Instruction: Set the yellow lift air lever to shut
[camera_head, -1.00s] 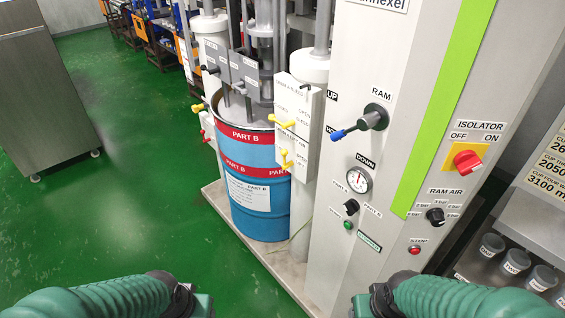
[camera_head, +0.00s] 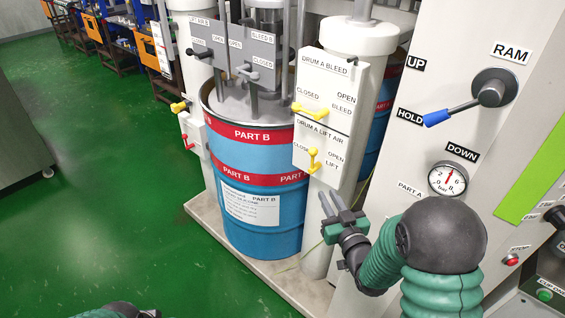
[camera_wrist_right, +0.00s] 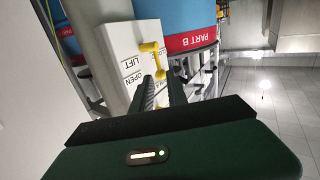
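The yellow lift air lever (camera_head: 313,160) is on the lower part of the white panel labelled DRUM A LIFT AIR, between the CLOSED and OPEN labels. Its exact setting is hard to tell. My right gripper (camera_head: 341,203) is below and slightly right of the lever, apart from it, fingers pointing up towards the panel. In the right wrist view a yellow lever (camera_wrist_right: 153,58) shows just beyond the open fingertips (camera_wrist_right: 160,82), with nothing between them. My left gripper is not in view; only a bit of its arm shows at the bottom edge.
A second yellow lever, the drum A bleed lever (camera_head: 310,111), sits just above. The blue PART B drum (camera_head: 262,240) stands left of the panel. The RAM lever (camera_head: 455,112) with blue tip and a pressure gauge (camera_head: 447,179) are right. Green floor is open at left.

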